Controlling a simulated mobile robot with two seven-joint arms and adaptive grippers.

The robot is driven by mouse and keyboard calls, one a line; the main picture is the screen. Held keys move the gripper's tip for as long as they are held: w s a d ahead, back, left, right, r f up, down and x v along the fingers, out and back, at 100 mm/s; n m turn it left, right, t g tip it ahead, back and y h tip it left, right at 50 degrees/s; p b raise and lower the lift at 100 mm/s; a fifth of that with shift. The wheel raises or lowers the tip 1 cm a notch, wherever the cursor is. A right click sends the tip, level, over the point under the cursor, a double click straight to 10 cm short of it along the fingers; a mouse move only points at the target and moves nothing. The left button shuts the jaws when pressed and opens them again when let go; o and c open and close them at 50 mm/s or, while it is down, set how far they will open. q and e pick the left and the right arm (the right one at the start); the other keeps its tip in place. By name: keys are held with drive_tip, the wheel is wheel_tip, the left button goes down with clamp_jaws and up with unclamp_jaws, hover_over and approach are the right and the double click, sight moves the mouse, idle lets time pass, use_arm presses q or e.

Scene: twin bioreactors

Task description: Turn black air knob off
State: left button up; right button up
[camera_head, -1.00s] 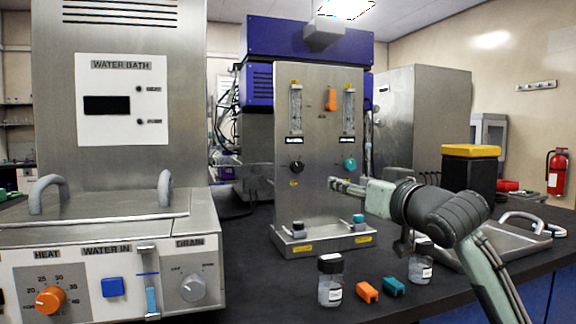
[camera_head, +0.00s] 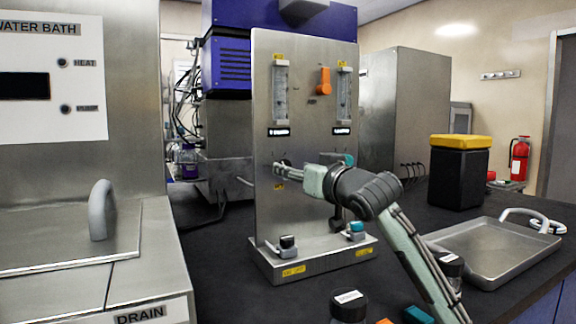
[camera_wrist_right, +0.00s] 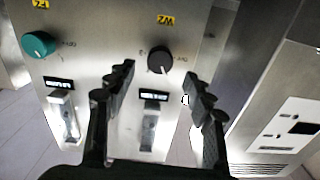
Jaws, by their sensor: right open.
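The steel panel (camera_head: 262,120) stands on the bench and carries the knobs. In the right wrist view, which looks upside down, the black knob (camera_wrist_right: 159,59) lies between and just beyond the fingertips of my right gripper (camera_wrist_right: 155,80). The fingers are apart, with nothing between them. A white pointer mark shows on the knob's lower edge. In the head view my right gripper (camera_head: 286,169) is in front of the panel's left knob place and mostly hides the black knob. The teal knob (camera_wrist_right: 38,44) is off to the left in the wrist view. My left gripper is not in view.
Two flow gauges (camera_head: 281,90) and an orange valve handle (camera_head: 325,80) sit higher on the panel. Small black and teal fittings (camera_head: 355,230) stand on its base. The water bath (camera_head: 90,220) is at left, a steel tray (camera_head: 490,262) at right. Bottles stand in front.

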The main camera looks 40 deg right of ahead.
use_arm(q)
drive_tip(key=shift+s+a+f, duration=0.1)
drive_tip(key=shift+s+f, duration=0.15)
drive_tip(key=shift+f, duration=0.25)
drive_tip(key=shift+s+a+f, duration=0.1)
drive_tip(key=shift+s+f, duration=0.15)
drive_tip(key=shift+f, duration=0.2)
use_arm(e)
drive_tip(key=shift+x, duration=1.7)
drive_tip(key=shift+c, duration=0.4)
drive_tip(key=c, duration=1.1)
drive_tip(key=shift+n, duration=0.4)
drive_tip(key=n, duration=1.1)
drive_tip(key=shift+a+f, duration=0.1)
drive_tip(key=shift+a, duration=0.05)
drive_tip(key=o, duration=1.2)
